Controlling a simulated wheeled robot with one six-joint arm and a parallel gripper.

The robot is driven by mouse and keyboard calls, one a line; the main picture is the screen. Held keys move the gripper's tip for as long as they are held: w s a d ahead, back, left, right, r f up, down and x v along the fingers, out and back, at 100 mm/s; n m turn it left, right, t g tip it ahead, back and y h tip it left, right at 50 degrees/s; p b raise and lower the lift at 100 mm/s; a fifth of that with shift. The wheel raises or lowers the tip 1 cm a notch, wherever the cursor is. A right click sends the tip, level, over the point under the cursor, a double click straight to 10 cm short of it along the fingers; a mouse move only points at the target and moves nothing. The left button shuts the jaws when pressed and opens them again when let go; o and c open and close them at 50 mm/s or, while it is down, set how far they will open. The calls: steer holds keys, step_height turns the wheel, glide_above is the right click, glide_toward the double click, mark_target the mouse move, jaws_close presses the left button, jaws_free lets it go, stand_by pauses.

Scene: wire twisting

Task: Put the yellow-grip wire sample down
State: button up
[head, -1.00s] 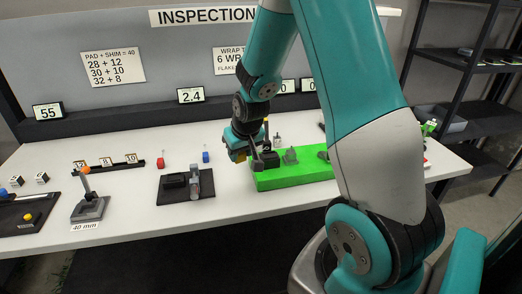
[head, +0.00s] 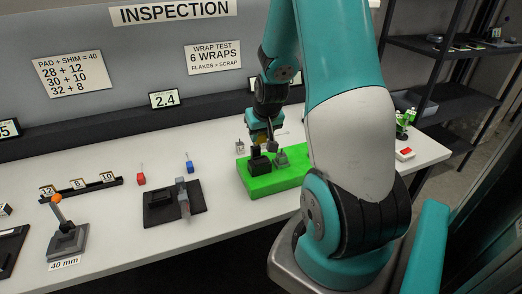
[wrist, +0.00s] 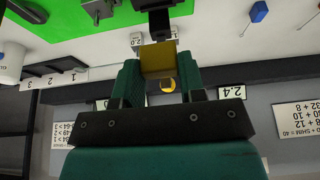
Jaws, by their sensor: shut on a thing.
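My gripper (head: 262,134) is above the back left part of the green block (head: 285,181). In the wrist view my gripper (wrist: 158,75) is shut on the yellow grip (wrist: 158,58) of the wire sample, held between its two green fingers. In the head view the grip is a small yellow patch, mostly covered by my gripper. The wire itself is hard to make out. A black fixture (head: 258,161) and a grey fixture (head: 282,159) stand on the green block, just below and in front of my gripper. I cannot tell whether the sample touches anything.
A red-grip sample (head: 141,179) and a blue-grip sample (head: 189,167) stand on the white table (head: 220,215) to the left. A dark pad with a device (head: 160,203) lies in front of them. A small white cube (head: 240,147) is behind the green block. A red item (head: 404,154) is at the right.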

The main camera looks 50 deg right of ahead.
step_height(320, 180, down, 7)
steer(key=shift+s+r+p, duration=0.1)
steer(key=shift+p, duration=0.3)
steer(key=shift+c, duration=0.7)
steer(key=o, duration=1)
steer(key=shift+f, duration=0.2)
steer(key=shift+o, duration=0.2)
steer(key=shift+r, duration=0.1)
